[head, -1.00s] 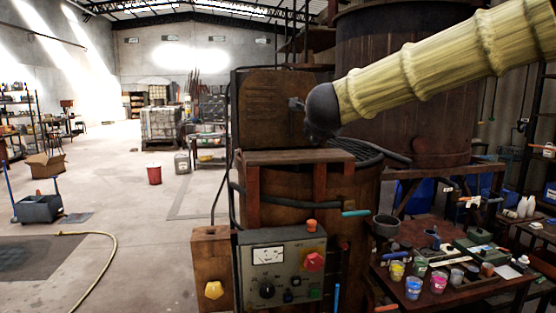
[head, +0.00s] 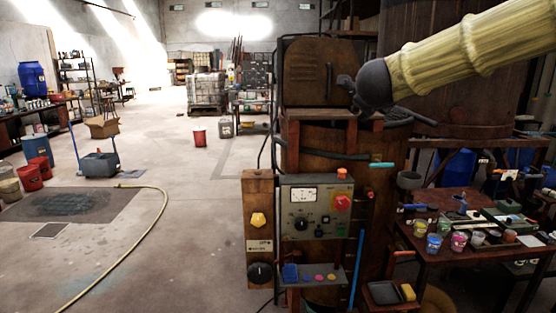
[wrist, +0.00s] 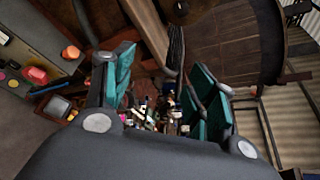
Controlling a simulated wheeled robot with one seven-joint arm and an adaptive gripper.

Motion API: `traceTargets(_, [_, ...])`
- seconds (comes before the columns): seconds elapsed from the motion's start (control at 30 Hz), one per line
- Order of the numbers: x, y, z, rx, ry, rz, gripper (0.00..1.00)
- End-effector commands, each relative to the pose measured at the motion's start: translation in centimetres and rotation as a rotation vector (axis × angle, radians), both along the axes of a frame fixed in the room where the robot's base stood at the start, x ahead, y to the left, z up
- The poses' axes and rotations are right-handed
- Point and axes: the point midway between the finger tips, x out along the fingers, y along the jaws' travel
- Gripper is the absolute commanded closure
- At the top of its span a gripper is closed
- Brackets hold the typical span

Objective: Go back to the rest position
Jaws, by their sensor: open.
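My gripper (wrist: 162,95) shows in the wrist view with its two teal-padded fingers spread wide and nothing between them. In the head view my arm, in a yellowish ribbed cover, reaches in from the upper right. Its dark end (head: 368,88) is in front of the rusty cabinet (head: 318,72) above the vat; the fingers are hard to make out there. The brown stirred vat (head: 345,165) stands below, with a control panel (head: 316,208) on its front carrying a dial, a black knob and a red knob.
A table (head: 455,250) with paint cups and tools stands right of the vat. A large wooden tank (head: 480,100) is behind my arm. A yellow hose (head: 160,225) lies on the open floor at left. A cart (head: 98,163) and red buckets (head: 38,150) stand farther left.

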Motion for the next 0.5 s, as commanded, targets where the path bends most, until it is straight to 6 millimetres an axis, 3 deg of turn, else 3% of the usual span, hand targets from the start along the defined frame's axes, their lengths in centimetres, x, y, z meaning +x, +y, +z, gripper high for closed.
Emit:
traceTargets(0.27, [0.9,0.2,-6.5,-0.123,0.084,0.042,0.43])
traceTargets(0.37, [1.2,0.3,-9.7,-0.184,0.125,0.067,0.43])
traceTargets(0.5, [1.3,0.5,-15.9,-0.298,0.203,0.121,0.43])
